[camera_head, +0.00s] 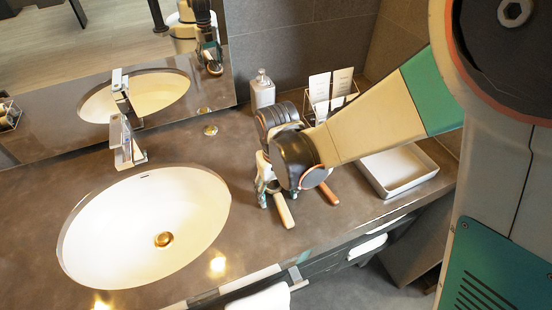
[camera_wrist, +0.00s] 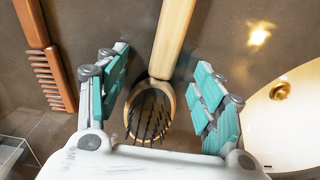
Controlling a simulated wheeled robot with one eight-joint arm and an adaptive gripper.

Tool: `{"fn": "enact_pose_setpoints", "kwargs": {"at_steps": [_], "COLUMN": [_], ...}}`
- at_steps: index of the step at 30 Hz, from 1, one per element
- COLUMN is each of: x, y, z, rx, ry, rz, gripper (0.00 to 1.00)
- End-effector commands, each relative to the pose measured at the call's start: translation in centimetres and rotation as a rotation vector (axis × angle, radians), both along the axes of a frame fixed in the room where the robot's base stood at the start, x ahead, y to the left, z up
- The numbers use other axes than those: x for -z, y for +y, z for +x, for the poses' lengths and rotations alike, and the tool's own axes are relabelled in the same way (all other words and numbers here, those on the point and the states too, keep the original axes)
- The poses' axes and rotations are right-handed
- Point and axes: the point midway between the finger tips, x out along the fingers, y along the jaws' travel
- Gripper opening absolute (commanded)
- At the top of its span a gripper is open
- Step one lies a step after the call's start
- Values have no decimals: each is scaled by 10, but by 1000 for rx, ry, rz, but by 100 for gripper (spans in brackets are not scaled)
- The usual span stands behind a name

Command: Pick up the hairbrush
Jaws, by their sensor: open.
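The wooden hairbrush (camera_wrist: 152,112) lies on the dark counter, its dark bristles facing up toward the wrist camera. Its pale handle (camera_wrist: 174,38) runs toward the top of the wrist view. In the head view the hairbrush handle (camera_head: 284,210) sticks out toward the front edge, and its head is hidden behind my gripper. My gripper (camera_wrist: 163,60) is open, with one teal-padded finger on each side of the hairbrush and visible gaps between. In the head view my gripper (camera_head: 270,183) is low over the counter, right of the sink.
A brown comb (camera_wrist: 50,72) lies beside the hairbrush; its end (camera_head: 329,193) shows in the head view. A white tray (camera_head: 398,171) stands right, the sink (camera_head: 145,215) left. A soap bottle (camera_head: 262,90) and card holder (camera_head: 330,97) stand behind.

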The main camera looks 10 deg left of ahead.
Motion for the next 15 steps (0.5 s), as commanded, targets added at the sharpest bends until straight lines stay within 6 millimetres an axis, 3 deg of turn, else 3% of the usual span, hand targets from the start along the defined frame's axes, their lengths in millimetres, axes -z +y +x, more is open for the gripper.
{"fn": "enact_pose_setpoints", "kwargs": {"at_steps": [3,10,15], "x": [-1,-2,-2], "y": [0,0,0], "z": [0,0,0], "rx": [1,1,1], "ry": [0,0,0], "rz": [0,0,0], "gripper": [61,12,9]}}
